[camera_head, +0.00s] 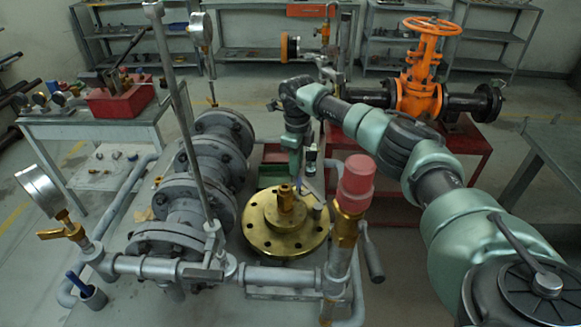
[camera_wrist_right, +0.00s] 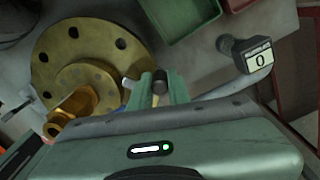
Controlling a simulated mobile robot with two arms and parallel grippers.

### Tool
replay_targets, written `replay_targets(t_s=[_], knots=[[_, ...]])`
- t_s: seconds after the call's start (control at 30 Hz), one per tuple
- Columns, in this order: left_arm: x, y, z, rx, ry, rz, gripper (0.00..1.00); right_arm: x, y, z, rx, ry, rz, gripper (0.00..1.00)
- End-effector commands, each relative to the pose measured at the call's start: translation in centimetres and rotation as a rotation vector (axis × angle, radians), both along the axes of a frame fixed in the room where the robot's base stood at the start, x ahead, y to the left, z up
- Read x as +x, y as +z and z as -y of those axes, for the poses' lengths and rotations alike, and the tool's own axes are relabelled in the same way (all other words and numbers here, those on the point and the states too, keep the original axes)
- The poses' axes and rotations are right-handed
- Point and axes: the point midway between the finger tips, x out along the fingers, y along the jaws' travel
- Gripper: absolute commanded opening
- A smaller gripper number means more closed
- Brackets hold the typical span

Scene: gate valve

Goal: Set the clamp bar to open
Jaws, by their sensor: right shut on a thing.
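My right gripper (camera_head: 297,172) reaches down behind the brass flange (camera_head: 262,232) in the head view. In the right wrist view its greenish fingers (camera_wrist_right: 157,92) are shut on a small bar with a dark cap and a tan stem (camera_wrist_right: 158,87). This looks like the end of the clamp bar; the rest of it is hidden by the gripper body. The brass flange (camera_wrist_right: 70,50), with its bolt holes and central brass fitting (camera_wrist_right: 72,108), lies beside the fingers on the left of the wrist view. My left gripper is in neither view.
A dark block with a label reading 0 (camera_wrist_right: 258,55) stands right of the fingers. Green (camera_wrist_right: 185,20) and red trays lie behind. Grey pipework (camera_head: 195,180), a tall rod and a red-capped brass valve (camera_head: 355,185) crowd the front. An orange gate valve (camera_head: 422,85) stands at back right.

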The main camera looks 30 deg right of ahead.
Motion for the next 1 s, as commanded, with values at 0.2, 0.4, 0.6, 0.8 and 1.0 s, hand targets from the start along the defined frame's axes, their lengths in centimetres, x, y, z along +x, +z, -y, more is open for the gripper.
replay_targets(t_s=[0.2,0.4,0.6,0.8,1.0], knots=[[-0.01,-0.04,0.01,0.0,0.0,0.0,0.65,-0.03,0.09,0.45,0.0,-0.031,0.002,0.0],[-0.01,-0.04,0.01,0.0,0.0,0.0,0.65,-0.04,0.1,0.48,0.0,-0.034,0.002,0.0],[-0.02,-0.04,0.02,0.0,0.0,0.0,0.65,-0.03,0.1,0.46,0.001,-0.032,0.003,0.26],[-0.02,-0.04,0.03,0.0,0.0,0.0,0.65,-0.06,0.06,0.45,0.0,-0.032,0.002,0.4],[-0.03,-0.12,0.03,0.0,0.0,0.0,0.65,-0.05,0.24,0.45,0.0,-0.031,0.002,0.4]])
